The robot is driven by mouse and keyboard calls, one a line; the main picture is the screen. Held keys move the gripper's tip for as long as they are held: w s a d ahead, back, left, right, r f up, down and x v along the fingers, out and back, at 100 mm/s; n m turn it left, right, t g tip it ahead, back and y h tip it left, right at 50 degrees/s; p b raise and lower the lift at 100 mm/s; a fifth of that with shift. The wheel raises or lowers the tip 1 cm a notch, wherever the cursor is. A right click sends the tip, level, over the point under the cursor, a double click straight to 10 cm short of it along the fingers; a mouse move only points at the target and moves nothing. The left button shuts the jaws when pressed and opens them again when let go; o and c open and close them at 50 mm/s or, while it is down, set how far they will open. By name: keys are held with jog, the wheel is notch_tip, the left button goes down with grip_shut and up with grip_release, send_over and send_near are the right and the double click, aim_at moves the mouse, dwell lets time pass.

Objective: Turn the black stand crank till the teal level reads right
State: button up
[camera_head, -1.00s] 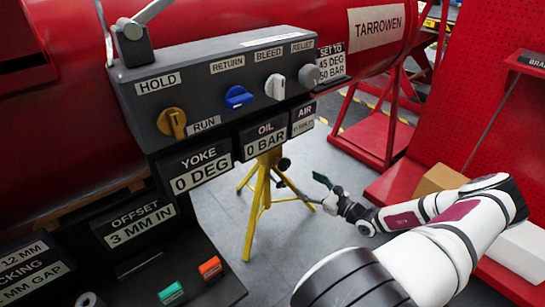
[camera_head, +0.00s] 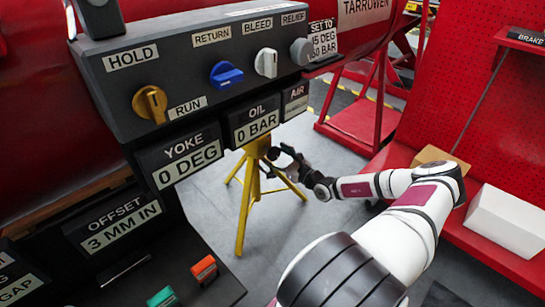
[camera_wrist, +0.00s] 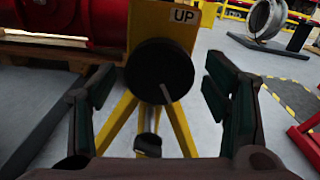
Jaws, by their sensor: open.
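The black stand crank (camera_wrist: 162,72) is a round black disc with a short handle pointing down, on a yellow tripod stand (camera_wrist: 120,120) with an "UP" label (camera_wrist: 184,16). My gripper (camera_wrist: 167,92) is open, one finger on each side of the crank in the wrist view; I cannot tell if either touches it. In the head view my gripper (camera_head: 287,155) is at the stand (camera_head: 240,205), and the crank is small and partly hidden there.
A grey control panel (camera_head: 190,28) with knobs overhangs at left, with readouts YOKE 0 DEG (camera_head: 185,163) and OIL 0 BAR (camera_head: 255,122). A red shelf (camera_head: 460,228) holding a white box (camera_head: 507,220) is at right. Grey floor around the tripod is clear.

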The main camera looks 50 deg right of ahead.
jog(key=shift+w, duration=1)
jog(key=c, duration=1.2)
jog(key=shift+r+m, duration=0.1)
jog(key=shift+m, duration=0.2)
jog(key=shift+m+p, duration=1)
jog(key=shift+p, duration=0.1)
jog(key=m+p, duration=0.1)
jog(key=m, duration=0.1)
jog(key=shift+m, duration=0.3)
jog(key=m+p, duration=0.1)
jog(key=m, duration=0.5)
jog(key=shift+p, duration=0.35)
jog(key=shift+m, duration=0.4)
